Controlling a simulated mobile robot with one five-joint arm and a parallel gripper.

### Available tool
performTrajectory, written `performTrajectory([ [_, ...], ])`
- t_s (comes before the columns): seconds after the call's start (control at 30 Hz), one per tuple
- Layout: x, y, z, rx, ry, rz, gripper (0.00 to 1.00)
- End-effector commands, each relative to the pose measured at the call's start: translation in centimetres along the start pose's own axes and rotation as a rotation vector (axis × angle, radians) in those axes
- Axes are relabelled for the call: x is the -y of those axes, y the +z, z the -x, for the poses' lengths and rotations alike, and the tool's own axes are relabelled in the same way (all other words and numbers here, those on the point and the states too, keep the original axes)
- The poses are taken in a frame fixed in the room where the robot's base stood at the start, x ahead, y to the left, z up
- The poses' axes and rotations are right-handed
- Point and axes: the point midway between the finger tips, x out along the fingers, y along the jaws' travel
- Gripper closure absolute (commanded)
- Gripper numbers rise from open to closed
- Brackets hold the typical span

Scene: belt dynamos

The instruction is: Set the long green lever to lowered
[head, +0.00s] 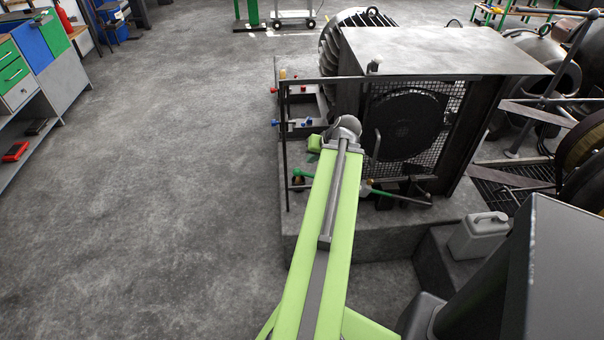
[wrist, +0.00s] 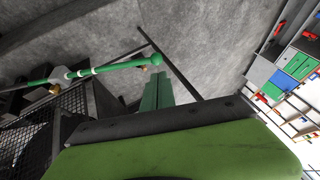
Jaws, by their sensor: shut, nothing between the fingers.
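The long green lever (wrist: 125,64) shows in the wrist view as a thin, nearly level green bar. It has a round green knob at its right end and pale collars toward the left. In the head view its green end (head: 303,173) shows left of my arm, and my arm hides part of it. My gripper (wrist: 157,90) is shut and empty, its green fingers just below the knob in the wrist view. I cannot tell whether they touch. In the head view my gripper (head: 314,144) is partly hidden behind my arm's end, above the lever's green end in the picture.
A dark upright frame (head: 284,150) stands left of the lever. A machine with mesh (head: 450,110) stands behind. Small red and blue valves (head: 292,123) are at its left side. A grey canister (head: 480,235) stands at right. The floor (head: 170,170) at left is clear.

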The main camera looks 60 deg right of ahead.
Motion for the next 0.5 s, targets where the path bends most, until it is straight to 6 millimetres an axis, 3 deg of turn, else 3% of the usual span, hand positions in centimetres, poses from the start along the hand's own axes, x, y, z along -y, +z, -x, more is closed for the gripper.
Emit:
performTrajectory([
  [0.1,-1.2,-0.2,0.4,-0.017,0.005,-0.017,1.00],
  [0.37,-1.2,-0.2,0.4,-0.016,0.005,-0.016,1.00],
  [0.5,-1.4,-0.1,-0.9,-0.016,0.005,-0.015,1.00],
])
